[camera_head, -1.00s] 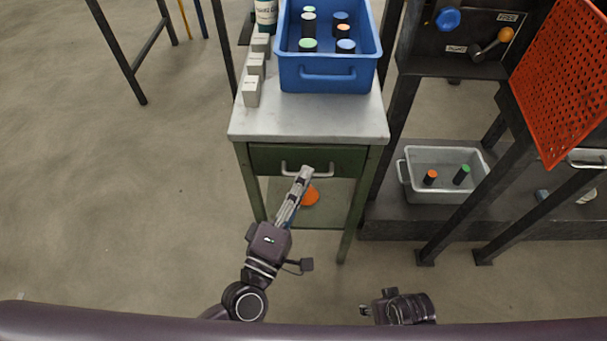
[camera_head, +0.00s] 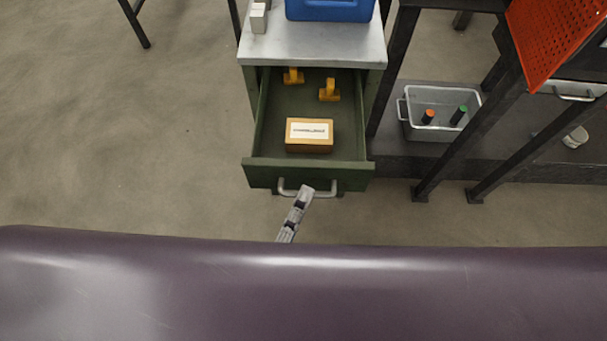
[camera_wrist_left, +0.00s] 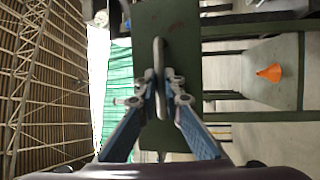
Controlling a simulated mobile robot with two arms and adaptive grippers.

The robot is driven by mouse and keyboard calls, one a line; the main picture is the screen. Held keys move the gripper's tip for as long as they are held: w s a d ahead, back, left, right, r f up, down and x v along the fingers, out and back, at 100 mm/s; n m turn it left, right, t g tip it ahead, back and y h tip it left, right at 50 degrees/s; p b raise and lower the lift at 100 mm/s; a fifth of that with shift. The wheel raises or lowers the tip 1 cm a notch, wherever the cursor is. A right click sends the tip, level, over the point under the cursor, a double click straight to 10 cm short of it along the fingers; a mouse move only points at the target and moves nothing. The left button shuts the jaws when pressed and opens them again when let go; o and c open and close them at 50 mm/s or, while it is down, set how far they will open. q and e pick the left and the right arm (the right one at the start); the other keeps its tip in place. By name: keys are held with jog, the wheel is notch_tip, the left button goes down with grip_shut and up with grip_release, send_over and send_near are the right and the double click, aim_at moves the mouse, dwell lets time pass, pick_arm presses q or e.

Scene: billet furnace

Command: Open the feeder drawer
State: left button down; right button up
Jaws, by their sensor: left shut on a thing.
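The green feeder drawer (camera_head: 262,165) stands pulled out from under the grey worktop (camera_head: 310,48) in the head view. Inside it lie a yellow-brown box (camera_head: 309,146) with a white label and two small yellow objects (camera_head: 329,91). My left gripper (camera_head: 304,191) is at the drawer's metal handle (camera_head: 288,188), shut on it. In the left wrist view, the fingers (camera_wrist_left: 166,92) close around the handle (camera_wrist_left: 159,55) in front of the green drawer front (camera_wrist_left: 185,45). My right gripper is not in view.
A blue bin (camera_head: 330,9) and a white block (camera_head: 258,18) sit on the worktop. A grey tray (camera_head: 414,131) with two cylinders stands on a low shelf to the right. An orange cone (camera_wrist_left: 270,73) shows in the left wrist view.

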pick_arm(q)
jog(key=shift+s, duration=1.05)
jog(key=c, duration=2)
grip_release()
jog(key=shift+c, duration=0.2)
jog(key=v, duration=1.2)
